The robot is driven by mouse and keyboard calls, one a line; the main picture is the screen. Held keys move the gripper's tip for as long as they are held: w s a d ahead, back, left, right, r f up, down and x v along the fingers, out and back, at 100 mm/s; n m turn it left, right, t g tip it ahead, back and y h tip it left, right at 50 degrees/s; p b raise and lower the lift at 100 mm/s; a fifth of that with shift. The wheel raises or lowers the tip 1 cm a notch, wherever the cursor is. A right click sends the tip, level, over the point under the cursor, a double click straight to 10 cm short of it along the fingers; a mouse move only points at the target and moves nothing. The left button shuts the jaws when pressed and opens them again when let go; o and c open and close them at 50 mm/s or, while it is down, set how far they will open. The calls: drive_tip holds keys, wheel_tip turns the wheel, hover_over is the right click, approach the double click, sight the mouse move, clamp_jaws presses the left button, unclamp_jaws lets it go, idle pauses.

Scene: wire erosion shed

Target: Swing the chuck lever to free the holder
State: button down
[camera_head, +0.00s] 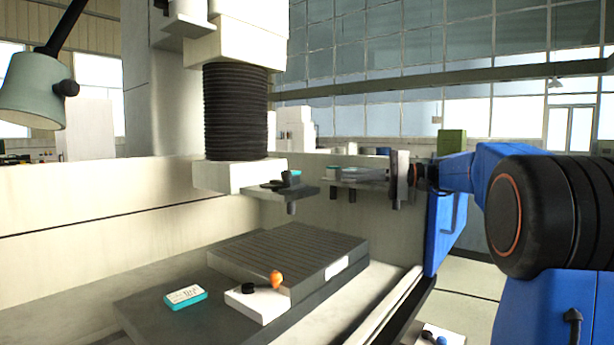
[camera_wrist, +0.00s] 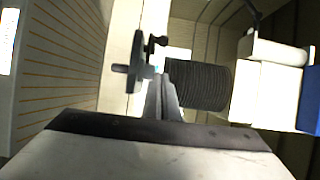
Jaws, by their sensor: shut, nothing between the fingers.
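A white block (camera_head: 258,302) by the front edge of the grooved table carries a black round part (camera_head: 250,288) and an upright lever with an orange knob (camera_head: 276,279). Under the machine head, a dark plate (camera_head: 268,188) with a pin below bears small dark and teal parts. The plate shows edge-on in the wrist view (camera_wrist: 135,65), with a black knob (camera_wrist: 158,42) beside it. I cannot tell which part is the holder. My gripper (camera_head: 345,174) reaches in from the right, higher than the orange knob and apart from it. Its fingers (camera_wrist: 161,78) are shut and empty.
The black bellows (camera_head: 235,110) and white head hang over the grooved table (camera_head: 290,245). A white and teal box (camera_head: 185,296) lies left of the white block. A pale wall (camera_head: 80,195) runs behind.

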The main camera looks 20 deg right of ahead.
drive_tip(key=shift+w, duration=0.1)
idle(0.3)
approach(280, 181)
drive_tip(key=w+d+r, duration=0.1)
drive_tip(key=w+r, duration=0.1)
drive_tip(key=a, duration=0.1)
drive_tip(key=s+a, duration=0.1)
drive_tip(key=a, duration=0.1)
drive_tip(key=shift+s+a, duration=0.1)
drive_tip(key=shift+a, duration=0.1)
